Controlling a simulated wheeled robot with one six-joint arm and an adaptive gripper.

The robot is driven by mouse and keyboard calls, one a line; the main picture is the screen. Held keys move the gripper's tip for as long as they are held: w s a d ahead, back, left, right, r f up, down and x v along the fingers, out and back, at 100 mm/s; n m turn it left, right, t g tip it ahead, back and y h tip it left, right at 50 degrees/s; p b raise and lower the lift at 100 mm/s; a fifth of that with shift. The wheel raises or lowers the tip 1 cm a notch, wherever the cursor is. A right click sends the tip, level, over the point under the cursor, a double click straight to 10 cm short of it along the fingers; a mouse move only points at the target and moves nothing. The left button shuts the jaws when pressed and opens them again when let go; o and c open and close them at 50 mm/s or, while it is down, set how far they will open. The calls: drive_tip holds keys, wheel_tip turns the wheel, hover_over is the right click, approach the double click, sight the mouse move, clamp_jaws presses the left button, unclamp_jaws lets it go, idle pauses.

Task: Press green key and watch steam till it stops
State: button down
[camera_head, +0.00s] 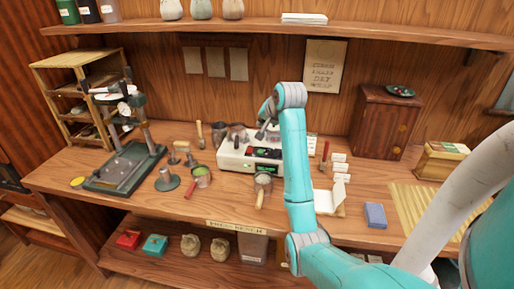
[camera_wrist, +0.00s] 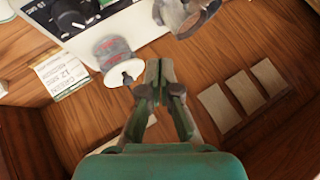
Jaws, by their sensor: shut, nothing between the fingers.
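A white machine (camera_head: 236,160) stands at the middle of the bench, with a dark panel (camera_head: 266,154) on its front. Small green and red marks show on that panel, too small to tell which is the green key. In the wrist view a white panel with a black dial (camera_wrist: 75,17) shows at top left; no green key shows there. My gripper (camera_head: 263,131) is above the back of the machine, in front of the wall. In the wrist view its fingers (camera_wrist: 160,68) are shut and empty. I see no clear steam in either view.
A small grey vessel with a white disc (camera_wrist: 120,68) and a metal cup (camera_wrist: 187,17) are close to the fingertips. A green press (camera_head: 127,165) stands at left, a wooden cabinet (camera_head: 378,124) at right. A shelf (camera_head: 280,32) runs above.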

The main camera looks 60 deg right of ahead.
sight(262, 152)
drive_tip(key=shift+f, duration=4.4)
drive_tip(key=shift+f, duration=0.45)
drive_tip(key=shift+f, duration=0.45)
drive_tip(key=shift+r, duration=0.9)
drive_tip(key=shift+r, duration=0.1)
drive_tip(key=shift+r, duration=2.4)
